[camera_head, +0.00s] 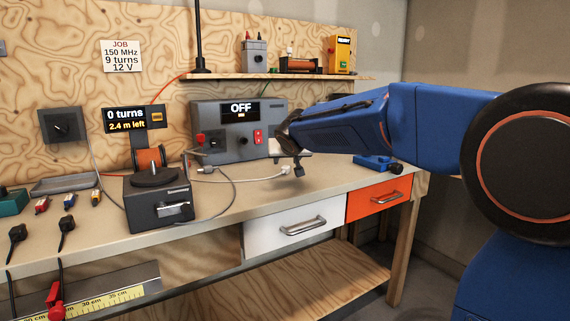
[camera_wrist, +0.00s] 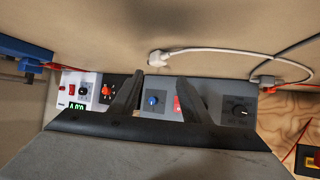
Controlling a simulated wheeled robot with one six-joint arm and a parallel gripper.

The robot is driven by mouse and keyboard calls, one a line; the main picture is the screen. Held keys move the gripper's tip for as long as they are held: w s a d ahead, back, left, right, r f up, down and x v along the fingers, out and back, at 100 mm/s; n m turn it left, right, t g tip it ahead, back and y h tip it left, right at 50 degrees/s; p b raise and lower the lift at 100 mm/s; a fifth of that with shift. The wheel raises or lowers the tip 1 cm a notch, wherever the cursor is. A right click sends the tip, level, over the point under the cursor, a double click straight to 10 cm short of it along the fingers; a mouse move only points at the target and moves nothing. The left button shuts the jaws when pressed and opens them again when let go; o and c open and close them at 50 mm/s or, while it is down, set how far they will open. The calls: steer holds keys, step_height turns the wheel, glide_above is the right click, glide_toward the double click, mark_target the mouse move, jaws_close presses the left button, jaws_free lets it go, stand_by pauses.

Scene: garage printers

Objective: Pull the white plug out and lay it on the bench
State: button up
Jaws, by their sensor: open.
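The white plug (camera_wrist: 158,58) lies on the bench (camera_head: 238,203) in front of the grey power unit (camera_head: 238,130), whose display reads OFF. Its pale cable runs to the right in the wrist view. The plug also shows in the head view (camera_head: 287,174), below my gripper (camera_head: 293,160). No socket shows around the plug. In the wrist view my gripper (camera_wrist: 160,86) is open, with nothing between its two dark fingers. The plug is apart from the fingers, just beyond their tips in that picture.
A grey connector block (camera_head: 207,169) sits left of the plug. A winding machine (camera_head: 158,200) stands farther left, and a blue item (camera_head: 372,162) lies at right. A shelf (camera_head: 285,77) hangs above the power unit. The bench front is clear.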

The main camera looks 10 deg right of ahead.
steer(key=d+v, duration=0.1)
steer(key=v, duration=0.9)
steer(key=s+d+f+g, duration=0.1)
steer(key=s+d+f, duration=0.1)
steer(key=s+f, duration=0.35)
steer(key=s+d+f+g, duration=0.2)
steer(key=s+d, duration=0.1)
steer(key=s, duration=0.5)
steer(key=s+d+f+g, duration=0.1)
steer(key=s+d+f, duration=0.1)
steer(key=s+f, duration=0.35)
steer(key=s+f+g, duration=0.1)
steer(key=s+f, duration=0.6)
steer(key=s, duration=0.4)
steer(key=s+f+n+g+y, duration=0.1)
steer(key=s+f+g, duration=0.1)
steer(key=s+f, duration=0.4)
steer(key=s, duration=0.5)
steer(key=shift+s+d+f, duration=0.15)
steer(key=shift+d+f, duration=0.2)
steer(key=shift+f, duration=0.05)
